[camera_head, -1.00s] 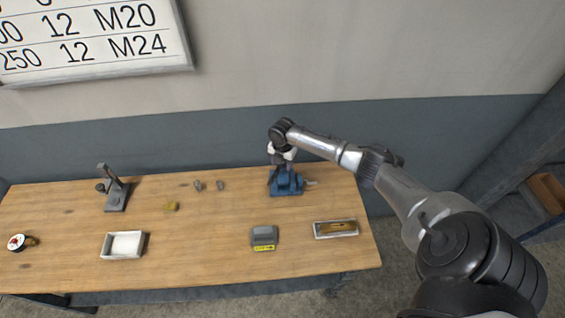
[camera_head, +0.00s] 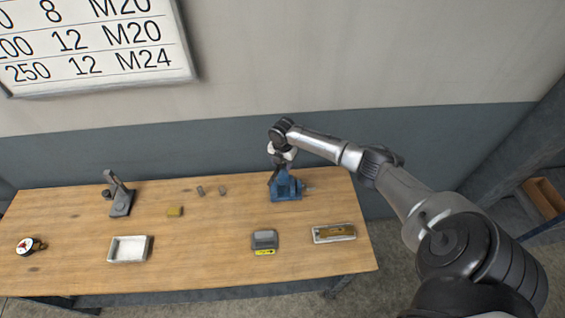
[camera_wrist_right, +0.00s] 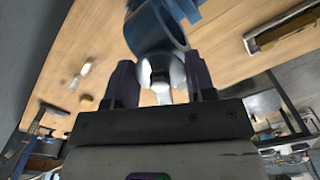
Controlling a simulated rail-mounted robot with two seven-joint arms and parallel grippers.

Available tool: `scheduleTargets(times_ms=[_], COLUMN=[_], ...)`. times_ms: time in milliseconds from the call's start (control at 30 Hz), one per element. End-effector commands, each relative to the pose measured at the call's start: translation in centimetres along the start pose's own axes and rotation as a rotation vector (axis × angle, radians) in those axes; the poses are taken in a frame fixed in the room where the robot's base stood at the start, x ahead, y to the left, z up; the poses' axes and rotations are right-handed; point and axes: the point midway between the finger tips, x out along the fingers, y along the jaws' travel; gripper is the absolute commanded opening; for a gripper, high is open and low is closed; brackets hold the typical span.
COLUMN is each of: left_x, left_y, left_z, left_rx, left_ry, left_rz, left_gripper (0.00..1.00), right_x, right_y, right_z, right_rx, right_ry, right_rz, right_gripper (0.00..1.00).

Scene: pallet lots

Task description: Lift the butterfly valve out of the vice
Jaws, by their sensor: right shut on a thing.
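The blue vice (camera_head: 288,190) stands at the back right of the bench. My right gripper (camera_head: 274,178) reaches down at its left side. In the right wrist view, the butterfly valve (camera_wrist_right: 155,32) shows as a blue ring with a pale neck between my fingers. My right gripper (camera_wrist_right: 163,82) is shut on that neck. In the head view the valve is too small and too covered to tell from the vice, and I cannot tell whether it still touches the jaws. My left gripper is not in view.
The wooden bench (camera_head: 200,240) holds a white tray (camera_head: 147,249), a grey box with a yellow label (camera_head: 264,241), a shallow tray with a brown item (camera_head: 333,233), a dark stand (camera_head: 121,198) and small loose parts. A wall rises behind. The bench middle is mostly clear.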

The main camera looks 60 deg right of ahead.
Motion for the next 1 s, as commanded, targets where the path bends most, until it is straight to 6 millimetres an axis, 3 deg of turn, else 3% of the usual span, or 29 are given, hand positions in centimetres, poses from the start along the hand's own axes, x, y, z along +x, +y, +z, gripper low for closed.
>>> scheduleTargets(times_ms=[600, 1000], left_x=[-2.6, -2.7], left_y=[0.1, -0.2], left_z=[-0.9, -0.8], left_rx=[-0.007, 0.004], left_ry=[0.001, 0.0], left_rz=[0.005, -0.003], left_gripper=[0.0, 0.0], right_x=[-3.0, -3.1], right_y=[0.1, 0.1], right_z=[0.1, 0.1], right_rx=[0.0, 0.001], right_ry=[-0.001, -0.001], right_rz=[0.003, 0.002], right_gripper=[0.22, 0.22])
